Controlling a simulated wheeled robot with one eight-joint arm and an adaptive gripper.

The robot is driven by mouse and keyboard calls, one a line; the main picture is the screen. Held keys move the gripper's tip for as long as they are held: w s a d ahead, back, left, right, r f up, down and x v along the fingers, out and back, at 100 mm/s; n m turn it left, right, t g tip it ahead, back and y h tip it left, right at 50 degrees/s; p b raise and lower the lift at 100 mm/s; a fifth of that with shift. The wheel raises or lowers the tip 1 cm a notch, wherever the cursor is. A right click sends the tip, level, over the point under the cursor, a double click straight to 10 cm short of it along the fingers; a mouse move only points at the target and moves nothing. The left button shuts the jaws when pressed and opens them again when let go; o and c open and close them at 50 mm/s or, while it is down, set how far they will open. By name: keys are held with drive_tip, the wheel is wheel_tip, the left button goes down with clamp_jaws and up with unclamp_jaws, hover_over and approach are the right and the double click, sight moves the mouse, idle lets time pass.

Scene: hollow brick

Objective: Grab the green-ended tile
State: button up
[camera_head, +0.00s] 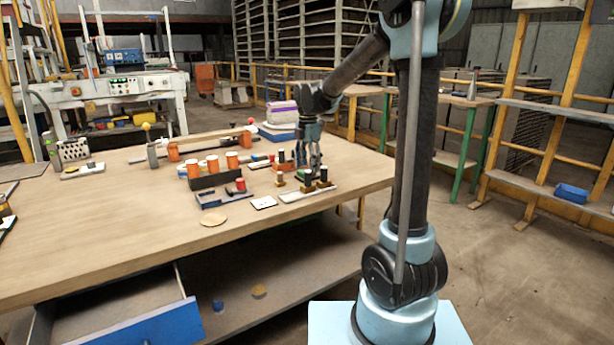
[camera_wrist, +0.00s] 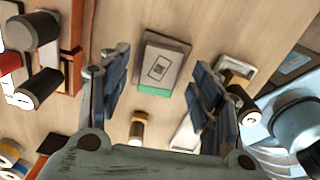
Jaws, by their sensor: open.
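The green-ended tile (camera_wrist: 165,62) shows in the wrist view as a grey block with a pale label and a green strip on its near end. It lies flat on the wooden table, between the two fingers of my gripper (camera_wrist: 158,78) as seen from the wrist. My gripper is open, with blue-grey pads on both sides of the tile and bare wood showing between them. I cannot tell its height above the tile. In the head view my gripper (camera_head: 308,160) is low over the table's right part, and the tile is mostly hidden among other parts.
A white tray (camera_head: 308,194) with dark-topped pegs is close on the right. Orange cylinders (camera_head: 212,163) stand in a dark holder to the left. The table's left part (camera_head: 90,235) is mostly clear.

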drive_tip(key=shift+f, duration=0.75)
drive_tip(key=c, duration=1.2)
drive_tip(key=shift+o, duration=0.2)
